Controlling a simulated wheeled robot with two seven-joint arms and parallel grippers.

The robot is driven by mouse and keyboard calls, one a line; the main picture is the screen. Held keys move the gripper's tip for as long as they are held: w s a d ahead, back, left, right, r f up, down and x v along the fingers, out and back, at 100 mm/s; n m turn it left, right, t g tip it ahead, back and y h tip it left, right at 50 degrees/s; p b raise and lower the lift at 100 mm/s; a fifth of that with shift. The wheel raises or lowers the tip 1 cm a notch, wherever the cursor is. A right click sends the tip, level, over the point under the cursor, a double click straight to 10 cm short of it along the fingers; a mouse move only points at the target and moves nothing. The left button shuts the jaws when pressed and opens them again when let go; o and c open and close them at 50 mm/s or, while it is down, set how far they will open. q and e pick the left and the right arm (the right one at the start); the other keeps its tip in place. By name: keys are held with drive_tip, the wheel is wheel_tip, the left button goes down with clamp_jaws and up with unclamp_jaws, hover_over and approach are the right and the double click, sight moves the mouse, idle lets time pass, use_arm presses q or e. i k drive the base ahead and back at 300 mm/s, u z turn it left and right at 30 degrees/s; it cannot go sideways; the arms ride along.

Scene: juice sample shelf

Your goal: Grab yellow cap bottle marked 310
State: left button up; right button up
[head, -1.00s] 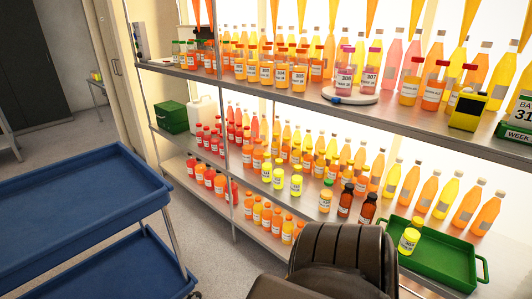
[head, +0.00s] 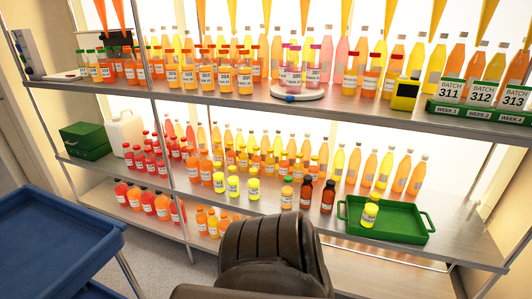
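Three small bottles with yellow caps and pale labels stand in a group on the middle shelf, one at the left (head: 219,181), one in the middle (head: 233,187) and one at the right (head: 253,188). Another small yellow-capped bottle (head: 370,214) stands upright in the green tray (head: 409,235) at the right of that shelf. I cannot read the number on any of these labels, so I cannot tell which bottle is marked 310. Neither of my grippers is in view.
Dark amber bottles (head: 328,196) stand between the yellow-capped group and the tray. Taller juice bottles (head: 385,170) stand behind. Batch signs 311, 312 and 313 (head: 481,93) stand on the upper shelf. A blue cart (head: 60,225) is at left; a dark ribbed arm part of mine fills the bottom centre.

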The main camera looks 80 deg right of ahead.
sight(254, 178)
drive_tip(key=z, duration=2.15)
